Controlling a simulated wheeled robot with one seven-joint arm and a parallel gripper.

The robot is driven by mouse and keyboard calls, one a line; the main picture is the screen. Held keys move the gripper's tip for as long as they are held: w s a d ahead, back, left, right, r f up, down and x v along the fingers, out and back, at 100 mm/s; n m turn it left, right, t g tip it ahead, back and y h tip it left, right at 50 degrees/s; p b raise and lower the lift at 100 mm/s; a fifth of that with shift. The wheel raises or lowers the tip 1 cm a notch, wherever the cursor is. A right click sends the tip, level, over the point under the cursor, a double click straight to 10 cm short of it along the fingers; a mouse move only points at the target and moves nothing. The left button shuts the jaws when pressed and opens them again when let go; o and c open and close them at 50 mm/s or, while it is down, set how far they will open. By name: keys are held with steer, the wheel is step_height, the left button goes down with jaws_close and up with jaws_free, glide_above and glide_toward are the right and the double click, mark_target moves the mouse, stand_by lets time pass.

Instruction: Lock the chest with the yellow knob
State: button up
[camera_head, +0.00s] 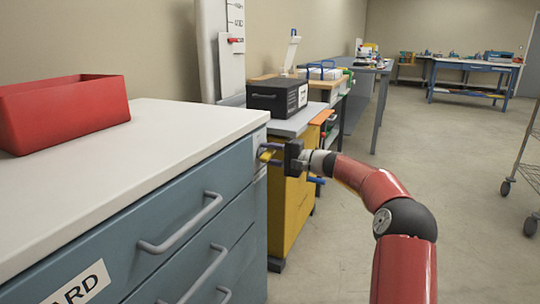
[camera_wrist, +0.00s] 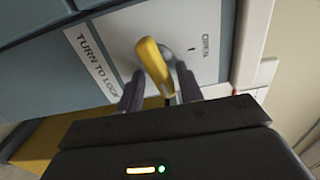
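The chest (camera_head: 189,181) is blue-grey with a white top and grey drawer handles, at the left in the head view. The yellow knob (camera_wrist: 153,63) sits on a light plate (camera_wrist: 205,62) marked "OPEN" and "TURN TO LOCK" in the wrist view. In the head view a bit of the knob (camera_head: 265,155) shows at the chest's front right corner. My gripper (camera_wrist: 160,92) has its two dark fingers apart, one on each side of the knob's lower end. I cannot tell whether the fingers touch it. My gripper (camera_head: 272,155) is at the chest corner in the head view.
A red bin (camera_head: 65,112) stands on the chest top. A yellow cabinet (camera_head: 291,205) with a black box (camera_head: 277,96) on it stands just beyond the chest. A wire cart (camera_head: 530,165) is at the far right. The floor between is clear.

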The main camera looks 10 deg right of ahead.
steer(key=v, duration=0.7)
steer(key=shift+s+d+b, duration=0.2)
steer(key=shift+d+b, duration=0.05)
steer(key=shift+b, duration=0.1)
